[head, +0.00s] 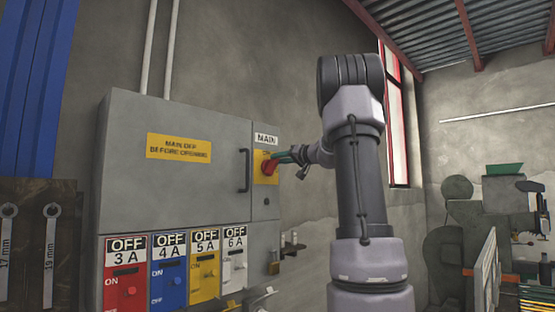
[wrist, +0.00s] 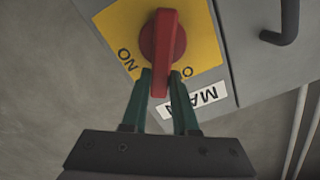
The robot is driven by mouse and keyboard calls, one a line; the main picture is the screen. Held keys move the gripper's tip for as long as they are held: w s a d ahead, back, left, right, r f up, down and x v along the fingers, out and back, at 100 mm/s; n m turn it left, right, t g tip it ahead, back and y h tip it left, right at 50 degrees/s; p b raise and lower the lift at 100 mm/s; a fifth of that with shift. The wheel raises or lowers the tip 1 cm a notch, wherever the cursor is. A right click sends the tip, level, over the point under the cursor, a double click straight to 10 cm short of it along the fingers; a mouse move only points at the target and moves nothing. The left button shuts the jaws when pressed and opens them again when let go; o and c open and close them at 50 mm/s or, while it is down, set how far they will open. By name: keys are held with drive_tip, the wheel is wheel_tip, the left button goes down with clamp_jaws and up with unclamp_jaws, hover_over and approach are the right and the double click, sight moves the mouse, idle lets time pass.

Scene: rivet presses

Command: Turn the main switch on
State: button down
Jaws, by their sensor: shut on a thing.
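The main switch (head: 268,168) is a red rotary handle on a yellow plate at the right side of the grey cabinet, under the MAIN label (head: 265,139). In the wrist view the red handle (wrist: 160,42) points down toward the upside-down MAIN label (wrist: 194,101). Its end lies between the ON mark at left and a partly hidden mark starting with O at right. My gripper (head: 277,161) reaches the switch from the right. In the wrist view its green fingers (wrist: 161,75) stand one on each side of the handle's end, shut on it.
The grey cabinet (head: 180,185) has a black door handle (head: 244,170) left of the switch. Below are red, blue, yellow and white breakers (head: 125,285), labelled OFF. Wrenches (head: 50,250) hang at the left. Machinery (head: 490,215) stands at the right.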

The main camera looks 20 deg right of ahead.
drive_tip(key=f+m, duration=0.1)
drive_tip(key=m, duration=0.3)
drive_tip(key=d+f+m, duration=0.1)
drive_tip(key=m, duration=0.2)
drive_tip(key=f+m, duration=0.1)
drive_tip(key=m, duration=0.3)
drive_tip(key=shift+w+d+f+m, duration=0.15)
drive_tip(key=shift+w+d+m, duration=0.15)
drive_tip(key=shift+d, duration=0.05)
idle(0.4)
drive_tip(key=c, duration=0.7)
unclamp_jaws()
drive_tip(key=v, duration=1)
drive_tip(key=shift+s+d, duration=0.15)
drive_tip(key=shift+s, duration=0.25)
